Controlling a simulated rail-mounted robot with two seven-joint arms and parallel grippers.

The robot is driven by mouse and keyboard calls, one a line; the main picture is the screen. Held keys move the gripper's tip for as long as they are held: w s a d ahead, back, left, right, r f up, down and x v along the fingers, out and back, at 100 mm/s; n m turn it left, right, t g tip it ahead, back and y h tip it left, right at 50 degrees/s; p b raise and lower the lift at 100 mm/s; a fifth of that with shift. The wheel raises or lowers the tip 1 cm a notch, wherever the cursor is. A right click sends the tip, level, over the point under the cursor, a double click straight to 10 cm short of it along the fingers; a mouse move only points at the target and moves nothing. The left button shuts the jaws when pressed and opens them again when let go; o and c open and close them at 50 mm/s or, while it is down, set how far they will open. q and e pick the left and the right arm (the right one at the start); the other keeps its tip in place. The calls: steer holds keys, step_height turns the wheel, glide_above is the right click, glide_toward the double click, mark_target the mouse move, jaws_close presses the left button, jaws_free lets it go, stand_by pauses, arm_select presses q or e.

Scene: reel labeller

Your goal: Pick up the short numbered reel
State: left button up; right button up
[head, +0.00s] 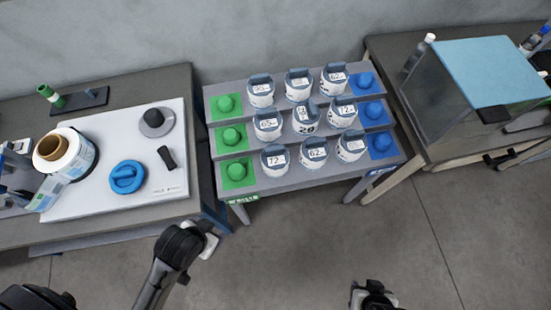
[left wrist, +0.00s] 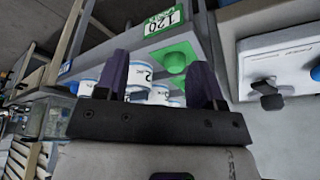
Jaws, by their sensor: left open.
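Several white numbered reels with dark blue-grey tops stand in three rows on the stepped grey rack (head: 218,148). The middle reel (head: 306,128) carries a large 28 on its side; others show numbers such as 62, 65 and 72. I cannot tell which reel is the short one. My left gripper (head: 208,240) is in front of the rack's lower left, apart from the reels. In the left wrist view its fingers (left wrist: 160,62) are spread and empty, with white reels (left wrist: 140,76) behind them. My right gripper (head: 372,297) is at the bottom edge, its jaws unclear.
Green pads with knobs (head: 232,136) line the rack's left side and blue ones (head: 378,113) its right. The left table holds a white board (head: 90,193), a label roll (head: 62,152) and a blue ring (head: 126,177). A blue-topped case (head: 485,68) stands right. The floor in front is clear.

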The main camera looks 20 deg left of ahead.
arm_select(q)
steer(key=o, duration=0.7)
steer(key=shift+a, duration=0.2)
steer(key=shift+c, duration=0.2)
